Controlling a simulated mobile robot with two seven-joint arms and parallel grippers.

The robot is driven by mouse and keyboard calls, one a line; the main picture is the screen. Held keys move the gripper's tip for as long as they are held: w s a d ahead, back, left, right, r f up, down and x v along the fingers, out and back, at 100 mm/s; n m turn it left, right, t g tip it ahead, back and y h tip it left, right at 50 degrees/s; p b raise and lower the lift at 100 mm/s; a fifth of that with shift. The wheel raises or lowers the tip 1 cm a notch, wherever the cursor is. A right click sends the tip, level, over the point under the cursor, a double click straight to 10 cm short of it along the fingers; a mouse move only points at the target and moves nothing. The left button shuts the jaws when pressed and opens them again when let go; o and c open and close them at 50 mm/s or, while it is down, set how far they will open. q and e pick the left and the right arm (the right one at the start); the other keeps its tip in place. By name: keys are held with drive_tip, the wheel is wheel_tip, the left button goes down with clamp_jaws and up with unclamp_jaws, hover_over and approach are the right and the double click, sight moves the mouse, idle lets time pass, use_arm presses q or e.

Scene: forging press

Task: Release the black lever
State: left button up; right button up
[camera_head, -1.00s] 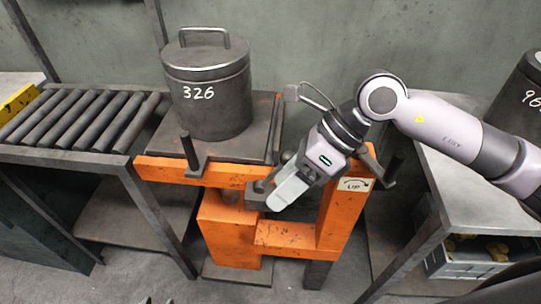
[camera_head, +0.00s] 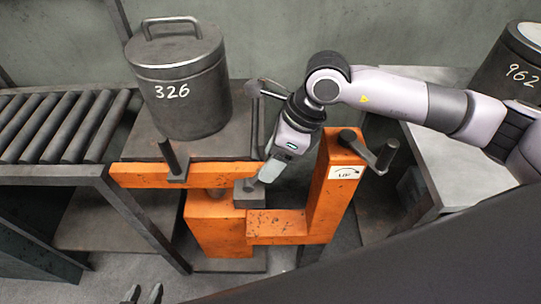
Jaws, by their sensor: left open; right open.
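The orange press frame (camera_head: 330,195) stands in the middle of the head view. A black crank lever (camera_head: 372,153) sits on top of its right post, beside a label with an arrow. Another black upright handle (camera_head: 171,158) stands on the orange bar at the left. My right gripper (camera_head: 268,172) is open, pointing down to the left between the two handles and apart from both. Its arm comes in from the right. The fingertips of my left gripper (camera_head: 143,294) show at the bottom edge, open and empty.
A dark cylinder marked 326 (camera_head: 183,85) stands on the press plate. A roller conveyor (camera_head: 60,125) is at the left. Another cylinder, marked 962 (camera_head: 505,65), stands on the right table (camera_head: 450,165). A large dark surface (camera_head: 420,265) covers the lower right.

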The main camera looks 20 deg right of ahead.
drive_tip(key=shift+a+f, duration=0.2)
drive_tip(key=shift+f, duration=0.3)
clamp_jaws()
drive_tip(key=shift+w, duration=0.1)
